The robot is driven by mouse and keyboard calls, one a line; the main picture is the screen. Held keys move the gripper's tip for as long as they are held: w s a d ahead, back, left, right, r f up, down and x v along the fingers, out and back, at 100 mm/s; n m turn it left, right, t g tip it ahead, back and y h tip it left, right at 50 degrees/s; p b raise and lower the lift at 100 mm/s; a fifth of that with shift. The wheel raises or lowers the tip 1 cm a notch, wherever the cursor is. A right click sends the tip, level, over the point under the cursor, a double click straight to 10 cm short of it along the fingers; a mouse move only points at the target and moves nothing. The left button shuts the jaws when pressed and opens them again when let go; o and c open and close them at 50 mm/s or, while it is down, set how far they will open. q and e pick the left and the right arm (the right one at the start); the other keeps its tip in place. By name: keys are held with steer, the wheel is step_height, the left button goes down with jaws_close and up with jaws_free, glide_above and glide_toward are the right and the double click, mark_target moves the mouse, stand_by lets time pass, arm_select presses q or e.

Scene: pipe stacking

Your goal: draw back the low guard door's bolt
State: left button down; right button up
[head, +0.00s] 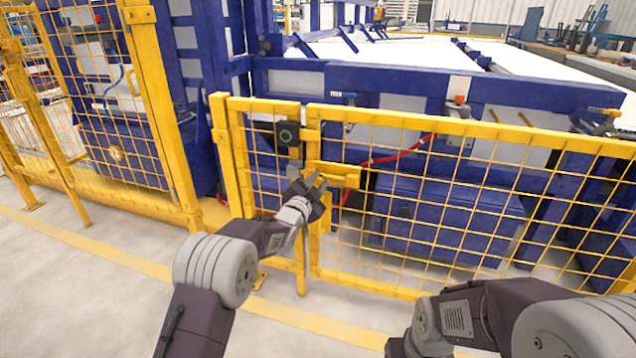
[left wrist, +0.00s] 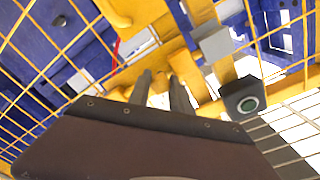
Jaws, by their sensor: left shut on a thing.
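The low guard door (head: 455,126) is a yellow frame with wire mesh, standing upright in line with its yellow post. Its bolt (head: 343,171) is a yellow fitting across the door's left edge, at mid height. My left gripper (head: 318,182) is at the left end of the bolt and is shut on it. In the left wrist view, the two grey fingers (left wrist: 163,80) reach up to the yellow bolt fitting (left wrist: 185,68); the exact part between them is hard to make out. My right gripper is out of view; only part of that arm shows at lower right.
A black box with a round button (head: 287,133) sits on the post just above my left gripper; it also shows in the left wrist view (left wrist: 246,103). Blue machinery (head: 450,210) and a red hose (head: 405,153) are behind the mesh. The floor in front is clear.

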arm_select(q)
steer(key=d, duration=0.2)
steer(key=s+d, duration=0.2)
steer(key=d, duration=0.1)
steer(key=shift+d, duration=0.3)
steer(key=shift+f, duration=0.1)
steer(key=c, duration=1.2)
jaws_free()
steer(key=shift+d, duration=0.2)
steer(key=shift+a, duration=0.1)
steer(key=shift+s+a, duration=0.1)
steer(key=shift+s, duration=0.1)
glide_toward(342, 179)
steer(key=s, duration=0.2)
steer(key=shift+s+a+f, duration=0.1)
steer(key=shift+a+f, duration=0.05)
steer(key=shift+a, duration=0.25)
